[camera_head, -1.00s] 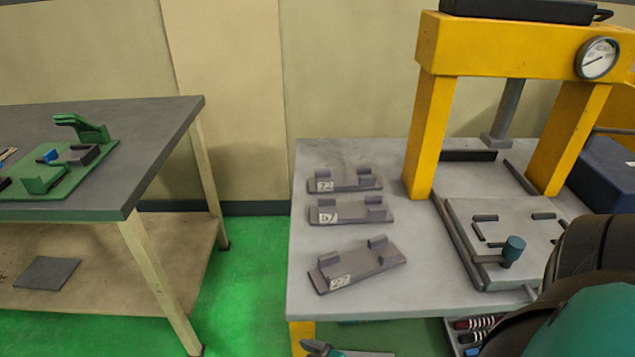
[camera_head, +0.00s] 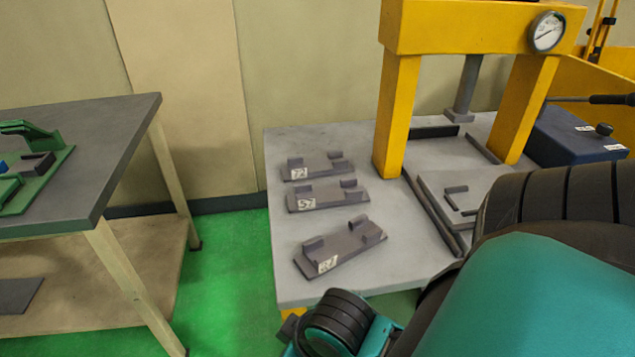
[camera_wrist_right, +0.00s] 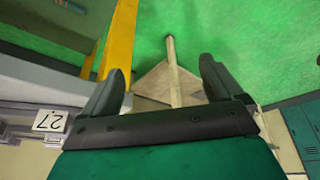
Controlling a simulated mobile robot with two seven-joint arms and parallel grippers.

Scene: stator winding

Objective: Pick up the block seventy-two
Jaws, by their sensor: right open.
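The block seventy-two (camera_head: 322,170) is a grey plate with two raised lugs and a white label reading 72. It lies farthest back of three similar blocks on the grey press table in the head view. My right gripper (camera_wrist_right: 160,82) shows in the right wrist view with its two dark fingers spread apart and nothing between them. My right arm fills the lower right of the head view. My left gripper is not in view.
A middle block (camera_head: 330,194) and a front block (camera_head: 343,250) lie nearer on the same table (camera_head: 290,283). A yellow press (camera_head: 398,110) stands to their right. A workbench (camera_head: 100,130) with a green fixture stands at left, with green floor between.

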